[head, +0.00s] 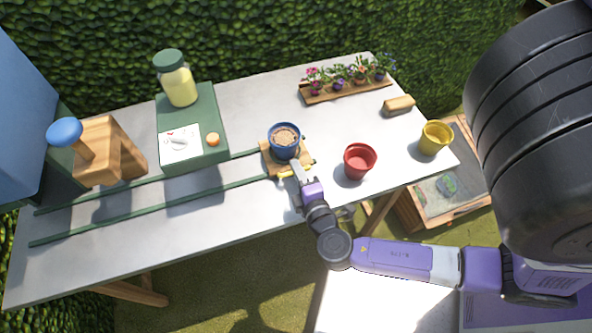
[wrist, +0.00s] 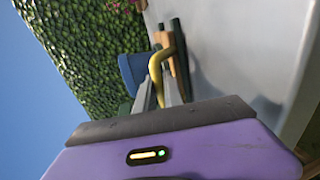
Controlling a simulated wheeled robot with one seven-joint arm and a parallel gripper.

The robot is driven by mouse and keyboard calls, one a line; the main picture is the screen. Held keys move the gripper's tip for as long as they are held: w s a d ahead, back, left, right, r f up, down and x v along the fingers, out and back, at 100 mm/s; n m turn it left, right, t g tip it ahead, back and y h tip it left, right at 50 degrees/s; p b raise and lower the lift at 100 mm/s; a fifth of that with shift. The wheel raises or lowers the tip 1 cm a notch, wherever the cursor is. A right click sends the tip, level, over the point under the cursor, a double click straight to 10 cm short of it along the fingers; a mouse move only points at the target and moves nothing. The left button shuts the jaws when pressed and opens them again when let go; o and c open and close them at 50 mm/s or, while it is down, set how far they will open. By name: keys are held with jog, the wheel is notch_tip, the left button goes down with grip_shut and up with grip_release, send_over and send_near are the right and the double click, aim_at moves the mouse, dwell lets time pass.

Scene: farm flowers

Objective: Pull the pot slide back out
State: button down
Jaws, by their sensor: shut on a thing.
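The pot slide (head: 268,158) is a wooden block at the right end of two green rails. A blue pot (head: 284,151) with brown soil stands upright on it. The slide has a yellow handle (head: 288,173) on its near side. My gripper (head: 298,172) is at the handle and shut on it. In the wrist view the yellow handle (wrist: 155,66) bends up between the two grey fingers (wrist: 158,88). The blue pot (wrist: 132,70) and the slide's wooden edge (wrist: 164,40) show behind it; the fingers partly cover both.
A red pot (head: 360,160), yellow pot (head: 434,137) and flower tray (head: 347,91) stand right. The front tabletop is clear.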

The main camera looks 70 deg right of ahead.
jog(key=c, duration=1.5)
grip_release()
jog(key=shift+s+d, duration=0.2)
jog(key=shift+s, duration=0.1)
jog(key=shift+o, duration=0.2)
jog(key=b+v, duration=0.1)
jog(key=v, duration=0.6)
jog(key=shift+s+a+b, duration=0.15)
jog(key=shift+a+b, duration=0.2)
